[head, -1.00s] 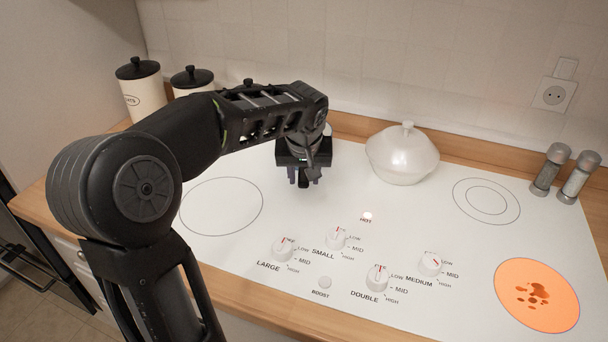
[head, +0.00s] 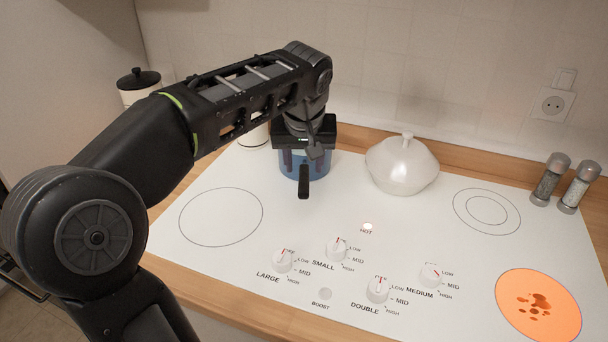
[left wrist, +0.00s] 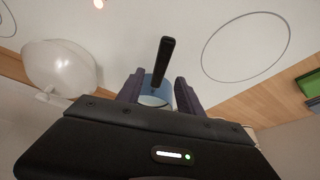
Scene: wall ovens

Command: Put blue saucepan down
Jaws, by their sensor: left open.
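The blue saucepan (head: 318,167) stands on the white cooktop (head: 335,210) towards its back, left of the white lidded pot. Its black handle (head: 304,183) points to the front. My left gripper (head: 304,155) is above and around the saucepan's upper part and hides much of it. In the left wrist view the two fingers (left wrist: 158,92) are spread apart. The light blue saucepan (left wrist: 155,98) and its black handle (left wrist: 163,60) show between and beyond them. I cannot tell whether a finger touches the pan. My right gripper is not in view.
A white lidded pot (head: 402,165) stands right of the saucepan. An orange glowing burner (head: 538,301) with dark stains is at the front right. Two shakers (head: 549,178) stand at the back right. Several knobs (head: 378,289) line the front. The left burner area (head: 221,217) is clear.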

